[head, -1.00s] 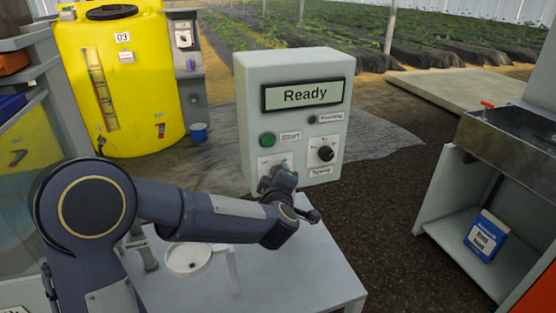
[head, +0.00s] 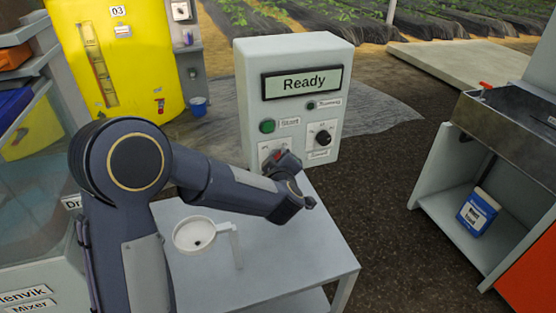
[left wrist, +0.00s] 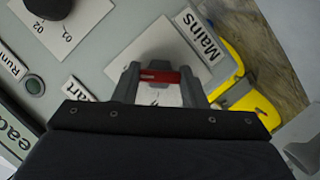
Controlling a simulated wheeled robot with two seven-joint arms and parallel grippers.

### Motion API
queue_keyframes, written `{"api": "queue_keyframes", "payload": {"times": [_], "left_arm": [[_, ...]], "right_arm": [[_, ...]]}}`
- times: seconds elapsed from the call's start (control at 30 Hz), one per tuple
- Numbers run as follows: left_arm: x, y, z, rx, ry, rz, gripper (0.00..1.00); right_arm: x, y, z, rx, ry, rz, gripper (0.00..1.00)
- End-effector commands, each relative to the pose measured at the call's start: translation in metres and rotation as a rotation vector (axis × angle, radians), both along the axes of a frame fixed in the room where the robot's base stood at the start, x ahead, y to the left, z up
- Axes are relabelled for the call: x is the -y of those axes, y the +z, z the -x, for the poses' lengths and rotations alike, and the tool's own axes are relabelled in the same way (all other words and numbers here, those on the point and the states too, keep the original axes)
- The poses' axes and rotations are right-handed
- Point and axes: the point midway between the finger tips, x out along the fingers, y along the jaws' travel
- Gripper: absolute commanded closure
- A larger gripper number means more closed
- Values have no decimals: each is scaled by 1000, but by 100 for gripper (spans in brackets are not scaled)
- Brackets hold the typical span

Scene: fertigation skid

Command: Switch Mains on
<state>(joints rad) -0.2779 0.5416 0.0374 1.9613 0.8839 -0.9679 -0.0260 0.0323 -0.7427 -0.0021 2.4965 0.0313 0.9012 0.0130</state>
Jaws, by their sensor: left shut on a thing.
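The grey control box (head: 245,90) stands at the back of the table, its display (head: 304,83) reading "Ready". In the left wrist view, the Mains label (left wrist: 202,35) sits beside a pale switch plate (left wrist: 158,40). My left gripper (left wrist: 160,84) is at this plate, shut on the red-topped Mains switch (left wrist: 160,76) between its fingers. In the head view, my left gripper (head: 284,160) covers most of the lower left of the box front, and a bit of red shows there. The switch's exact position is hard to tell. My right gripper is not in view.
A green Start button (head: 267,126) and a black rotary knob (head: 323,138) are close to my left gripper. A white round cup (head: 190,236) is on the table (head: 300,268). A steel sink bench (head: 500,130) stands at the right.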

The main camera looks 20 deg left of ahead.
Motion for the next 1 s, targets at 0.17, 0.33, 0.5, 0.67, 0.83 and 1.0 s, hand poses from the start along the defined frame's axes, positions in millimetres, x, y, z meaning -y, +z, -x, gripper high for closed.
{"api": "queue_keyframes", "payload": {"times": [0.17,0.33,0.5,0.67,0.83,1.0], "left_arm": [[0,-1,0,-3,-2,-2,47],[0,-1,0,-2,-1,-1,40],[0,0,1,-1,-1,-1,40],[6,5,15,0,-3,1,40],[15,13,43,0,-5,-1,40],[21,19,64,0,-3,-1,40]], "right_arm": [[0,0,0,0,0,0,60],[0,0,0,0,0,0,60],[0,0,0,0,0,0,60],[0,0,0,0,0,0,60],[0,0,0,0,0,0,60],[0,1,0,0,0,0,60]]}}
